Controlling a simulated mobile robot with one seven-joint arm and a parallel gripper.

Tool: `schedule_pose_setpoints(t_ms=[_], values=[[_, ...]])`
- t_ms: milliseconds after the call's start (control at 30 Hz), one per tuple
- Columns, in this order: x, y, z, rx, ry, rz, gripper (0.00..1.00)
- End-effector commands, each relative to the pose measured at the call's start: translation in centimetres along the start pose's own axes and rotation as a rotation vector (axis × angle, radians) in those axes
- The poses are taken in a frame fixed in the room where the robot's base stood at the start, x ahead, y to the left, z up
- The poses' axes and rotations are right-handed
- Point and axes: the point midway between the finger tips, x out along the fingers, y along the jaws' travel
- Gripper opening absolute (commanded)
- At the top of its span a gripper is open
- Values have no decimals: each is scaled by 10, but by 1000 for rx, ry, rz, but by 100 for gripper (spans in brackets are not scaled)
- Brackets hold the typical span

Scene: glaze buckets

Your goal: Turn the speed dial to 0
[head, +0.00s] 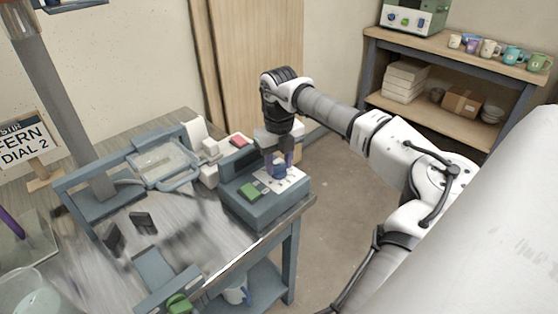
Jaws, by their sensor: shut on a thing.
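The speed dial (279,171) is a small blue knob on a pale plate on top of a blue-grey control box (262,214). The box stands at the right corner of the metal table. My gripper (279,164) comes down from above, with its fingers on either side of the dial, shut on it. The fingers partly cover the dial, and its pointer cannot be read. A green button (250,191) sits on the box to the left of the dial.
A sign (24,143) at the left reads in part "FERN" and "DIAL 2". Dark blocks lie on the table. A shelf (455,60) with cups stands at the back right.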

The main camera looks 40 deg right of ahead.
Motion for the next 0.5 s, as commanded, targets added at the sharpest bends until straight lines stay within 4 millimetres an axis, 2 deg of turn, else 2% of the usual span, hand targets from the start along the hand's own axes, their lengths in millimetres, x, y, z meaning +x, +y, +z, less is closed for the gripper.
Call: schedule_pose_setpoints(t_ms=[500], values=[[-1, 0, 2, -103, -7, -2, 15]])
